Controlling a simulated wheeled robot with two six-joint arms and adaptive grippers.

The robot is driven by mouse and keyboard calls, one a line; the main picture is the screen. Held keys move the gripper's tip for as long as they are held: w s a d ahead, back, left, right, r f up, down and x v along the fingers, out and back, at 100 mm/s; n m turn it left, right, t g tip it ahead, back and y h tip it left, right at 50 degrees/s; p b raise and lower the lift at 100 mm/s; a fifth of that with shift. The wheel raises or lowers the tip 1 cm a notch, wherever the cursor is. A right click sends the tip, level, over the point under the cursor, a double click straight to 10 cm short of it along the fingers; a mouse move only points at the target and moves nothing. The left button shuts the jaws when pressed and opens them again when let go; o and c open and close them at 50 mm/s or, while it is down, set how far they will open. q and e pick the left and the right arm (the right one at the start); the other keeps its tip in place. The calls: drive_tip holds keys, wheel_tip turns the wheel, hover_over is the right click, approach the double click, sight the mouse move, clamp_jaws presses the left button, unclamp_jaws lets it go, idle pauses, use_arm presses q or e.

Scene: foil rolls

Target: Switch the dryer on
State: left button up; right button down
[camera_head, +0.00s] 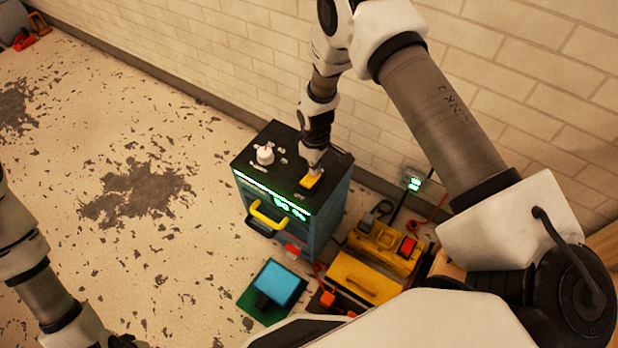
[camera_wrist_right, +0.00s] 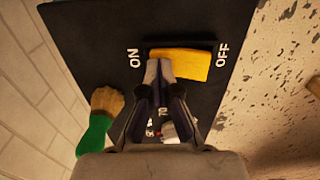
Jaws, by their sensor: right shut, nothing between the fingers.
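The dryer (camera_head: 330,205) is a dark-topped cabinet with a lit green display (camera_head: 275,196) and a yellow handle (camera_head: 268,215) on its front. A yellow rocker switch (camera_head: 309,181) sits on its top; in the right wrist view the switch (camera_wrist_right: 195,64) lies between the printed words ON, at left, and OFF, at right. My right gripper (camera_head: 314,165) is shut and empty, pointing down at the switch. In the wrist view its fingertips (camera_wrist_right: 159,70) overlap the switch's ON end; whether they press it I cannot tell. My left arm shows at lower left, its fingers out of view.
A white knob (camera_head: 265,154) stands on the dryer's top, left of the switch. A yellow toolbox (camera_head: 362,280), a yellow unit with a red button (camera_head: 407,247) and a blue-topped item (camera_head: 279,284) crowd the floor nearby. A brick wall is close behind. Floor at left is open.

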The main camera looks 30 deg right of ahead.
drive_tip(key=shift+r+p, duration=2.9)
drive_tip(key=shift+r, duration=0.7)
drive_tip(key=shift+f, duration=0.1)
